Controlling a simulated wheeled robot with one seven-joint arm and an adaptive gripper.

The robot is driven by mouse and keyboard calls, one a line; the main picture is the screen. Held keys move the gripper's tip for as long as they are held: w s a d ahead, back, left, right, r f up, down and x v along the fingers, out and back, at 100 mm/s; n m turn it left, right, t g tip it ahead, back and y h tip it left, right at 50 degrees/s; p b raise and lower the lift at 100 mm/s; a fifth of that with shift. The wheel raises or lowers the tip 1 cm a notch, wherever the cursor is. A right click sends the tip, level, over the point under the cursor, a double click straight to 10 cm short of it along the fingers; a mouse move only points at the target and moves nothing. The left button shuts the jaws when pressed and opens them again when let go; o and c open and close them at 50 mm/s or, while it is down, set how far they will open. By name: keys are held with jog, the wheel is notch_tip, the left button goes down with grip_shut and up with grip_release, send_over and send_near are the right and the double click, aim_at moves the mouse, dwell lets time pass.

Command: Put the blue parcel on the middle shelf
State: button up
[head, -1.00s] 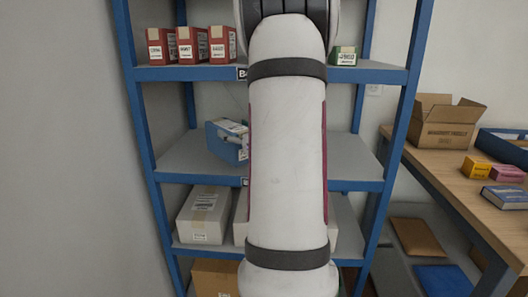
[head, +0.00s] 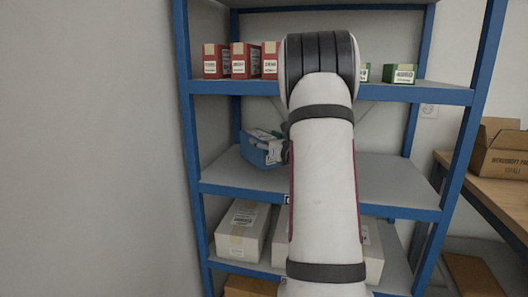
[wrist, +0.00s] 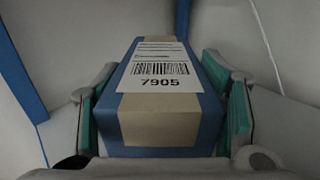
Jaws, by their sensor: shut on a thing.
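The blue parcel (head: 262,150), with tan tape and a white label, is at the left part of the middle shelf (head: 385,185) in the head view. In the wrist view the parcel (wrist: 165,105) lies between the green-padded fingers of my gripper (wrist: 163,88), its label reading 7905. My gripper is shut on it, with one finger on each side. In the head view my arm hides most of the gripper. I cannot tell whether the parcel's underside touches the shelf.
Red boxes (head: 240,62) and green boxes (head: 400,74) stand on the shelf above. White boxes (head: 243,230) stand on the shelf below. The middle shelf is bare to the right of my arm. A table with an open carton (head: 505,150) is at the right.

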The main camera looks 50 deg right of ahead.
jog(key=shift+w+d+r, duration=0.1)
jog(key=shift+w+d, duration=0.1)
jog(key=shift+w, duration=0.25)
jog(key=shift+w+d+f+b, duration=0.1)
jog(key=shift+f+b, duration=0.45)
jog(key=shift+f, duration=1.25)
jog(key=shift+f, duration=0.15)
jog(key=o, duration=1.7)
jog(key=shift+c, duration=0.2)
jog(key=p+v, duration=0.1)
jog(key=v, duration=1.1)
